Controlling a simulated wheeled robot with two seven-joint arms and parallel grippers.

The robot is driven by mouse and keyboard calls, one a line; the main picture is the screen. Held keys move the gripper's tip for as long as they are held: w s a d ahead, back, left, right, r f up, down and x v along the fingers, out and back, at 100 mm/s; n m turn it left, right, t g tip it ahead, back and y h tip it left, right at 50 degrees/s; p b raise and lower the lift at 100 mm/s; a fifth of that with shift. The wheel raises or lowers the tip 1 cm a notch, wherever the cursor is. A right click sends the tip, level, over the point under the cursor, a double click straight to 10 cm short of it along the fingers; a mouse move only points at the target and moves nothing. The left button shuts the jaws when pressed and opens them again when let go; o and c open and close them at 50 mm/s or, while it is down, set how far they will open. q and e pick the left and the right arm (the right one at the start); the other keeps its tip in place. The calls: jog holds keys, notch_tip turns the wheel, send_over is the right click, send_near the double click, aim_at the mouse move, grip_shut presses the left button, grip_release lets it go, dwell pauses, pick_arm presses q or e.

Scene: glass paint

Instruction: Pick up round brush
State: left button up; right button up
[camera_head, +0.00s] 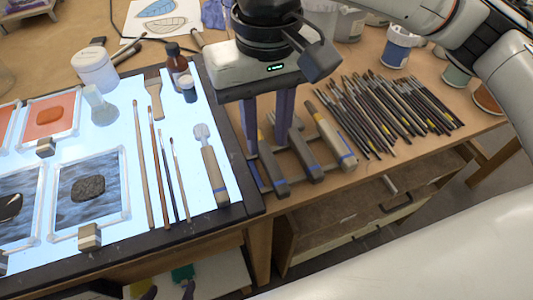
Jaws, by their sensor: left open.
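Several thin wooden brushes lie side by side on the lit panel, among them a slim brush (165,165); I cannot tell for certain which is the round brush. A thicker tool with a pale rounded head (203,138) and a grey, blue-banded handle lies to their right. My right gripper (270,145), its arm coming in from the right, points down over the blue-banded handles beside the panel. Its two purple fingers stand apart, with nothing clearly held between them. The fingers partly hide the tools under them. My left gripper is not in view.
Many dark brushes (385,110) lie bundled on the wooden table right of the gripper. A brown bottle (177,66) and a white jar (96,70) stand behind the thin brushes. Framed glass pieces (92,188) lie at the left. An open drawer (375,205) is below the table edge.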

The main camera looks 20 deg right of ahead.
aim_at(267, 154)
jog(key=f, duration=0.4)
jog(key=shift+w+d+f, duration=0.15)
jog(key=shift+w+f, duration=0.15)
jog(key=shift+f, duration=0.05)
grip_shut()
notch_tip(267, 154, up, 10)
jog(key=shift+p, duration=0.3)
